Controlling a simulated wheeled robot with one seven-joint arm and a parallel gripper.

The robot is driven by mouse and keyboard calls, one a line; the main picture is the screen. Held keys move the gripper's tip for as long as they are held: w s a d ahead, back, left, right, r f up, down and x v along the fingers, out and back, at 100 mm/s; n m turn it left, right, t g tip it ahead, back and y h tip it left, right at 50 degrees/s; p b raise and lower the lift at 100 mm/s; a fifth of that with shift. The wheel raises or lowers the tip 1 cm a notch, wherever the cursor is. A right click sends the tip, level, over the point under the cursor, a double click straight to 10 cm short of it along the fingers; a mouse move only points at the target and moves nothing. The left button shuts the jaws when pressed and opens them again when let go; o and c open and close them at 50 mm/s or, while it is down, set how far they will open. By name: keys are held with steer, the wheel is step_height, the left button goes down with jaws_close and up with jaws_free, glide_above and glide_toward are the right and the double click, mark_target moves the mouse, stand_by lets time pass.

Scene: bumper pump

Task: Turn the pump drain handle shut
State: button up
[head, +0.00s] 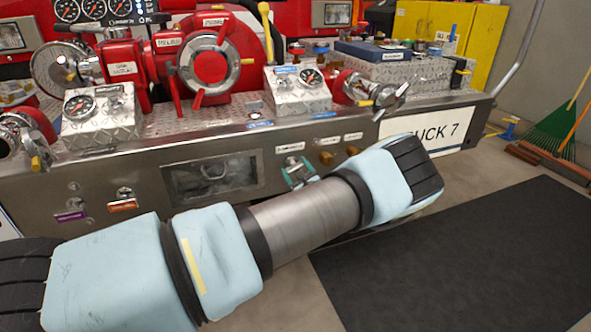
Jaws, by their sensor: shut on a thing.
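The steel pump panel (130,165) runs along the truck's side. A small teal and dark shape, which looks like the tip of my gripper (299,172), shows just above my arm, against the panel front. It sits below a small white label (290,148) that is too small to read. My gripper appears shut on the handle there. The handle is mostly covered by the gripper, so its angle cannot be told. My pale blue arm crosses the foreground and hides the wrist and the panel below.
Brass knobs (326,158) stick out just right of the gripper. A recessed window (213,177) lies to its left. Gauge boxes (297,92) and red valves (212,66) stand above. A black mat (470,250) covers open floor at right.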

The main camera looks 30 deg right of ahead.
steer(key=c, duration=0.6)
steer(key=shift+o, duration=0.2)
steer(key=m+p, duration=0.1)
steer(key=m, duration=0.3)
steer(key=shift+m, duration=0.3)
steer(key=o, duration=1.2)
steer(key=s, duration=0.3)
steer(key=s+a, duration=0.1)
steer(key=s, duration=0.6)
steer(key=shift+s+a+b, duration=0.15)
steer(key=shift+s+b, duration=0.15)
steer(key=shift+s, duration=0.1)
